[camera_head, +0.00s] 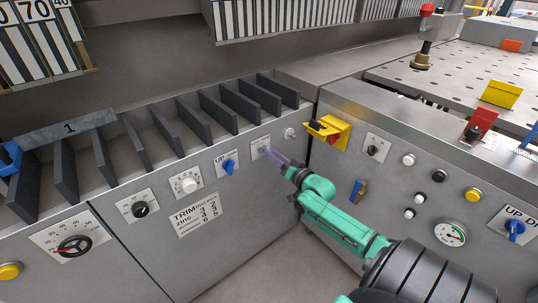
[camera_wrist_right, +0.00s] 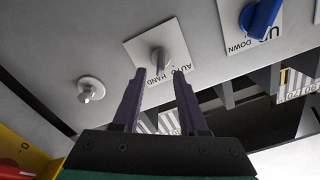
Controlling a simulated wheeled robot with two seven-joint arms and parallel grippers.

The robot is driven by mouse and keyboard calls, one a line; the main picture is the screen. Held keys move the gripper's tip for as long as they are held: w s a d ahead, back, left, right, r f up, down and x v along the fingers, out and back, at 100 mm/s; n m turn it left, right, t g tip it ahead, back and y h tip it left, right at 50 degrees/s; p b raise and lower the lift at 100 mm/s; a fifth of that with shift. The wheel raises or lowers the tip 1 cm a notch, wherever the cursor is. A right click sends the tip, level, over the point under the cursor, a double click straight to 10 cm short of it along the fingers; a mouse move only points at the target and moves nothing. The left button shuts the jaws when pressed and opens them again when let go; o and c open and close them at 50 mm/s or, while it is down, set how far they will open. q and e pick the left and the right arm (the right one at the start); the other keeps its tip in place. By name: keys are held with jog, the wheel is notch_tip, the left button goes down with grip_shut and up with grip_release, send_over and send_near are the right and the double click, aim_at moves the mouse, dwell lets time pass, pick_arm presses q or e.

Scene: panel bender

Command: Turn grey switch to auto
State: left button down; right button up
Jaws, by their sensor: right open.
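The grey switch (camera_wrist_right: 160,60) is a small knob on a white plate (camera_wrist_right: 140,42) lettered AUTO and HAND, seen in the right wrist view. In the head view the same plate (camera_head: 259,145) is on the left panel near the inner corner, its knob largely hidden by my gripper. My right gripper (camera_head: 269,153) is at the plate with its fingers pointing at the panel. In the right wrist view its two dark fingers (camera_wrist_right: 158,80) are apart, with the knob in line with the gap and nothing gripped. I cannot tell whether they touch it. My left gripper is out of view.
A blue UP/DOWN switch (camera_head: 229,166) sits left of the plate. A round silver knob (camera_head: 290,133) is to its right. The yellow-and-red switch (camera_head: 329,132) projects from the adjoining panel. Floor between the panels is clear.

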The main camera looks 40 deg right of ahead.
jog(key=shift+w, duration=1.25)
grip_shut()
jog(key=shift+n, duration=0.4)
jog(key=n, duration=0.7)
jog(key=n+p, duration=0.1)
jog(key=n, duration=0.3)
jog(key=shift+a+f, duration=0.15)
jog(key=shift+a, duration=0.25)
